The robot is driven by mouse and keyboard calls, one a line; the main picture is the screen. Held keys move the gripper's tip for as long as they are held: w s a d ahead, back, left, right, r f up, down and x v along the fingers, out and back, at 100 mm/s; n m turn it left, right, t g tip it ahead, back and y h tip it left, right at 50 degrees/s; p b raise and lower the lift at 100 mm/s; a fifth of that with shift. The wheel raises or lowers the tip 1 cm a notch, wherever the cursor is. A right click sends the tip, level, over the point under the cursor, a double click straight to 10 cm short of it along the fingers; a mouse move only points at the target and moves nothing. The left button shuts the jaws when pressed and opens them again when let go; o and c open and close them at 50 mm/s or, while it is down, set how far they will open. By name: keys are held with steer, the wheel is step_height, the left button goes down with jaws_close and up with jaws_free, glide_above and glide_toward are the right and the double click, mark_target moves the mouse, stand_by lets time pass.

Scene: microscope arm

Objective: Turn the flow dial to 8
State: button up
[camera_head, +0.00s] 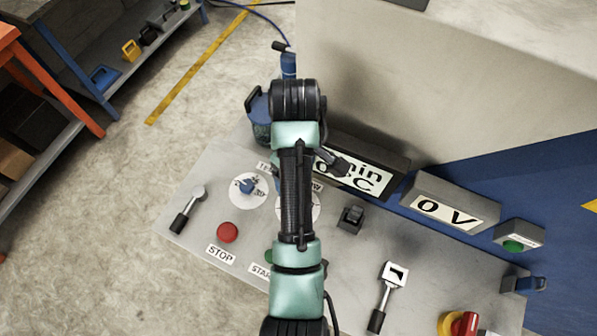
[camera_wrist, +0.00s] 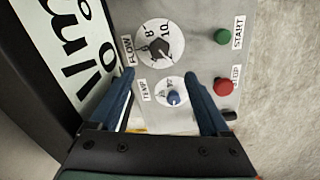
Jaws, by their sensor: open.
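The flow dial (camera_wrist: 160,44) is a white disc with black numbers, 8 and 10 legible, and a dark pointer knob at its middle. It shows at the top of the wrist view. In the head view the flow dial (camera_head: 312,208) is partly hidden behind my arm. My gripper (camera_wrist: 160,78) is open, its two blue fingers apart, with nothing seen held between them. The fingertips appear just below the flow dial in the wrist view, on either side of the temp dial (camera_wrist: 174,90); their height above the panel is unclear. I cannot read the pointer's exact setting.
The temp dial's blue knob (camera_head: 248,187) sits left of the flow dial. A red STOP button (camera_head: 227,232) and a lever (camera_head: 188,208) are nearby. Display boxes, one marked V (camera_head: 449,208), line the panel's back edge. A black switch (camera_head: 350,218) stands to the right.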

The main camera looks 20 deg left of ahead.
step_height(320, 180, down, 12)
steer(key=shift+r, duration=0.15)
stand_by(0.3)
jaws_close()
